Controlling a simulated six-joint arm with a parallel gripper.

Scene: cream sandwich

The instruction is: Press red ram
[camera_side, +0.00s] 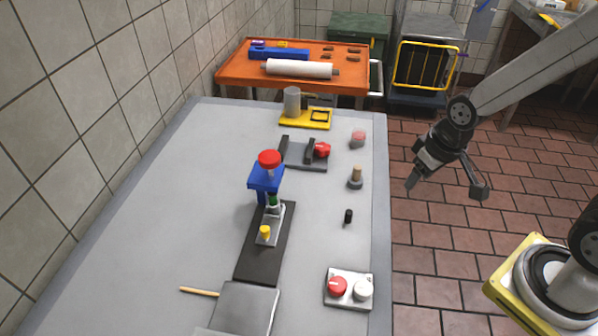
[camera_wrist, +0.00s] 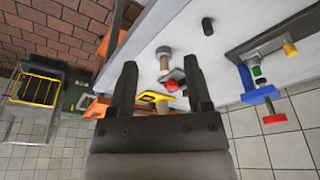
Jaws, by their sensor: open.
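The red ram (camera_side: 269,158) is a red round knob on top of a blue press frame (camera_side: 266,178), which stands at the end of a dark base plate (camera_side: 257,262) on the table. Under the frame are a green part (camera_side: 273,200) and a light slide with a yellow knob (camera_side: 265,232). In the wrist view the red ram (camera_wrist: 275,119) and blue frame (camera_wrist: 259,95) show at the right. My gripper (camera_side: 444,184) is open and empty, in the air right of the table, well apart from the press. Its two fingers also show in the wrist view (camera_wrist: 160,88).
On the grey table (camera_side: 150,215) stand a clamp with a red knob (camera_side: 321,150), a yellow fixture (camera_side: 305,118), a small peg (camera_side: 355,177), a black cylinder (camera_side: 348,216), a two-knob box (camera_side: 348,289) and a grey plate (camera_side: 245,308). An orange cart (camera_side: 240,73) stands behind.

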